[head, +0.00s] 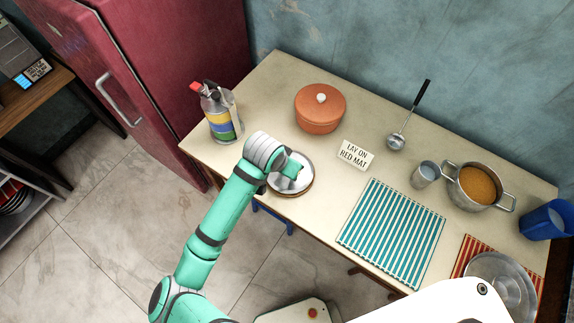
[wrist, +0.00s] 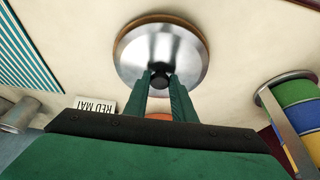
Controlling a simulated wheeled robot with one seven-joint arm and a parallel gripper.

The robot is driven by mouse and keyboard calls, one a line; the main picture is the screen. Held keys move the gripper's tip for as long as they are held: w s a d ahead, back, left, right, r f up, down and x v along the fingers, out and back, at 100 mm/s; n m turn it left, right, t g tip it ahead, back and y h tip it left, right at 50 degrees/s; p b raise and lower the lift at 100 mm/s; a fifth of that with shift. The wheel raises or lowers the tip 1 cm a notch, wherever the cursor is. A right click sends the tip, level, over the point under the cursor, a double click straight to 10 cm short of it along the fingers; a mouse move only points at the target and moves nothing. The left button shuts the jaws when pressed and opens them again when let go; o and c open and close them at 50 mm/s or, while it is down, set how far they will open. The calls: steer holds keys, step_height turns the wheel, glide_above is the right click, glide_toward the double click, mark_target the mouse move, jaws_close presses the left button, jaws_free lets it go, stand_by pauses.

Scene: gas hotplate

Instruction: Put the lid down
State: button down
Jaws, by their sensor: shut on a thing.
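My gripper (head: 292,168) is shut on the black knob (wrist: 160,80) of a round steel lid (head: 295,184). The lid also shows in the wrist view (wrist: 160,50), shiny and level-looking. It is over a round brown thing (wrist: 135,31), perhaps a wooden board, whose rim shows past the lid's edge; I cannot tell if they touch. A sign (head: 356,155) reads "LAY ON RED MAT". The red striped mat (head: 469,252) is at the right front, partly covered by a round metal thing (head: 497,281), which my white body part partly hides.
A teal striped mat (head: 391,232) lies bare at the middle. A steel pot of orange food (head: 477,187), a metal cup (head: 424,174), a ladle (head: 397,141) and a blue cup (head: 544,219) stand rightward. An orange lidded pot (head: 319,108) and a bottle (head: 221,113) stand at the left.

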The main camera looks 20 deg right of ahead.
steer(key=shift+s+d+f, duration=0.1)
steer(key=c, duration=1.5)
jaws_free()
steer(key=shift+r, duration=0.25)
steer(key=v, duration=1.1)
steer(key=shift+a+r, duration=0.25)
steer(key=shift+r, duration=0.05)
